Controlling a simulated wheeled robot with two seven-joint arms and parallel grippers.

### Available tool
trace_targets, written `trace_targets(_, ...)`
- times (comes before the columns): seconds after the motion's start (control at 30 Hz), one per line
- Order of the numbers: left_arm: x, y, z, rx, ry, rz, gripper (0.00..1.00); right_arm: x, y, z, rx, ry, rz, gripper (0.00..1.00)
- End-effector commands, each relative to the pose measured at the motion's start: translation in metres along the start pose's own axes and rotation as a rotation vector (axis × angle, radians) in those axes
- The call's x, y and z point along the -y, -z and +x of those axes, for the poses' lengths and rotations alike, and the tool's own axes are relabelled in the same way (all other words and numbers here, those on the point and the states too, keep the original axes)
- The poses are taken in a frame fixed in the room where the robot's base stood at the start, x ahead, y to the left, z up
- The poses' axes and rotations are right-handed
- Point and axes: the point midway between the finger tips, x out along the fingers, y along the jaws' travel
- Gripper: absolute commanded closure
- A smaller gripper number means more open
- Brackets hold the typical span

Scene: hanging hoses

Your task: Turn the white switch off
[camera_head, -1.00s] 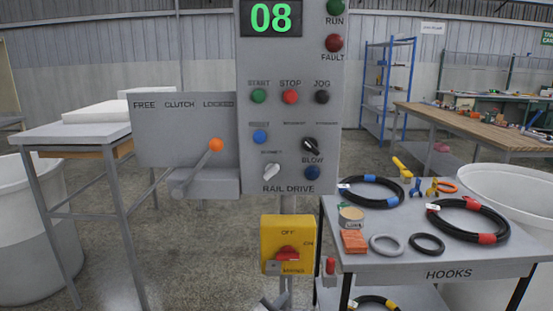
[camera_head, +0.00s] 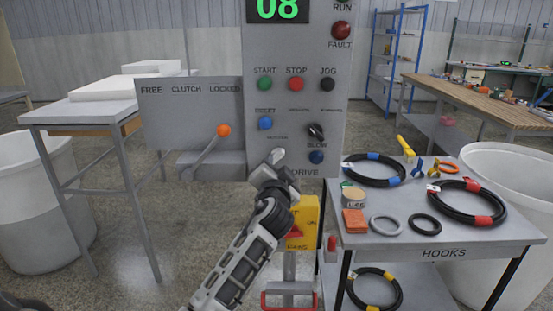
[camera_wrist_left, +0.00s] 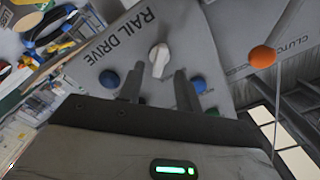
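The white switch (camera_wrist_left: 160,58) is a small rotary knob on the grey RAIL DRIVE panel (camera_head: 295,110). In the left wrist view it sits just beyond and between my two fingers. In the head view my left gripper (camera_head: 272,168) is in front of the panel's lower part, over the switch's place, and mostly hides it. In the wrist view my left gripper (camera_wrist_left: 158,85) is open, with its dark fingers apart and nothing clearly held; contact with the knob cannot be told. My right gripper is not in view.
Nearby are a black selector (camera_head: 316,131), a blue BLOW button (camera_head: 317,157) and the orange-tipped clutch lever (camera_head: 223,131). A yellow switch box (camera_head: 308,222) is partly behind my left arm. A hooks cart (camera_head: 458,242) with hoses stands at the right.

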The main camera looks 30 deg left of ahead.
Motion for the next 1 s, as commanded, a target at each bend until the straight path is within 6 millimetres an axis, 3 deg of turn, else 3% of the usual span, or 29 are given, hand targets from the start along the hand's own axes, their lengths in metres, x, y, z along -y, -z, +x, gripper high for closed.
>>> trace_targets(0.2, 0.001, 0.001, 0.029, -0.001, 0.001, 0.001, 0.65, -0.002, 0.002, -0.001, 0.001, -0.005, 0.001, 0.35)
trace_targets(0.6, 0.0, 0.0, 0.036, 0.0, -0.001, 0.0, 0.65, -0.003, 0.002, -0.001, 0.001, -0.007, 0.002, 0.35)
trace_targets(0.73, 0.0, 0.0, 0.036, -0.001, -0.001, 0.0, 0.99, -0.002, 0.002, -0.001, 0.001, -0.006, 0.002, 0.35)
trace_targets(1.0, -0.001, -0.001, 0.036, -0.001, -0.001, -0.009, 1.0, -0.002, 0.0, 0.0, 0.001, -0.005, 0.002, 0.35)
